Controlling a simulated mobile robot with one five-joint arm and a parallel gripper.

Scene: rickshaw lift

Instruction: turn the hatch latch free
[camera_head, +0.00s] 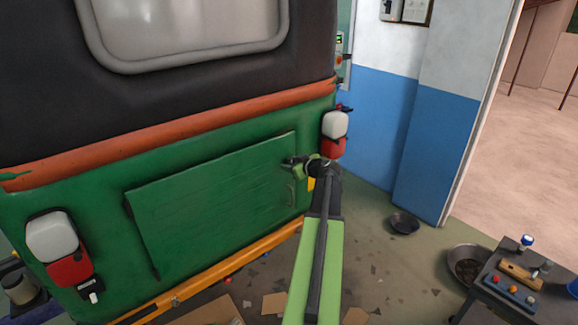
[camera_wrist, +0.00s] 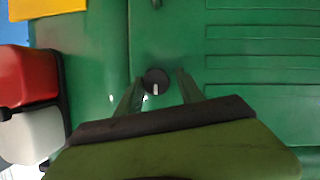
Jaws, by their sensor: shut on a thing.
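The green hatch (camera_head: 215,205) is a flat panel in the rickshaw's rear and looks closed. The latch (camera_wrist: 155,78) is a small round black knob with a white mark, beside the hatch's edge in the wrist view. The white mark points down in that picture, toward my gripper. My gripper (camera_wrist: 158,90) has one finger on each side of the knob and is shut on it. In the head view my gripper (camera_head: 297,162) is at the hatch's upper right corner and mostly hides the latch.
A hatch handle (camera_head: 291,192) sits just below the latch. A red and white lamp (camera_head: 335,133) is close to the right of my gripper.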

